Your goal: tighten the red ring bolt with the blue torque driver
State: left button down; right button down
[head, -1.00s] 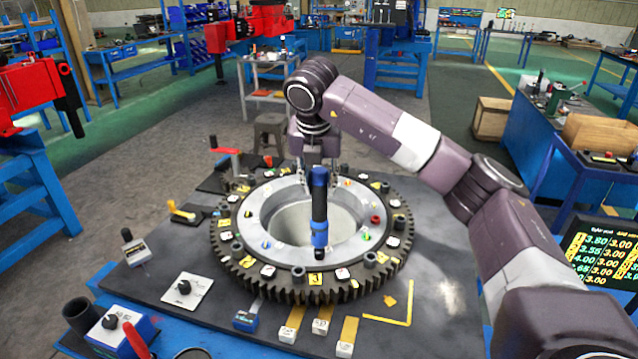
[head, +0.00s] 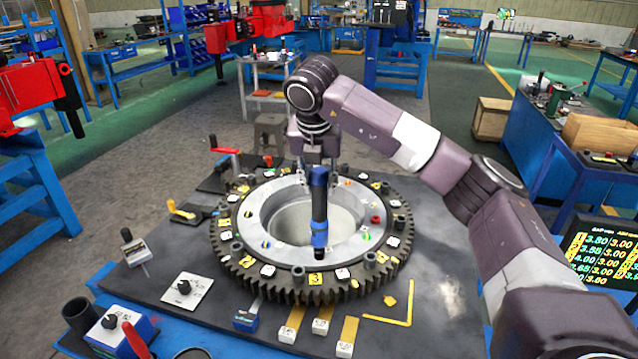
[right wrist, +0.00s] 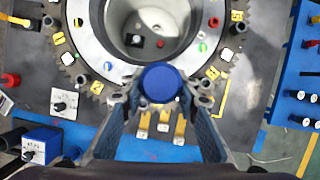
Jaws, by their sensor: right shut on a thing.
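The blue torque driver (head: 319,215), with a blue top and a dark shaft with a blue band, hangs nearly upright over the ring's central opening. My right gripper (head: 316,162) is shut on it near its top. In the right wrist view, the driver's round blue top (right wrist: 160,82) sits between the fingers of the right gripper (right wrist: 158,98). The red ring bolt (head: 375,219) is on the ring's right side, apart from the driver; it also shows in the right wrist view (right wrist: 214,22). My left gripper is out of view.
The grey ring (head: 262,222) sits inside a dark toothed gear (head: 258,281) with several bolts and numbered tags. Around it are a white dial plate (head: 187,291), a blue dial box (head: 122,329), a yellow-handled tool (head: 181,211) and a display (head: 603,258). The mat's right part is clear.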

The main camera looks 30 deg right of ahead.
jog(key=shift+r, duration=0.25)
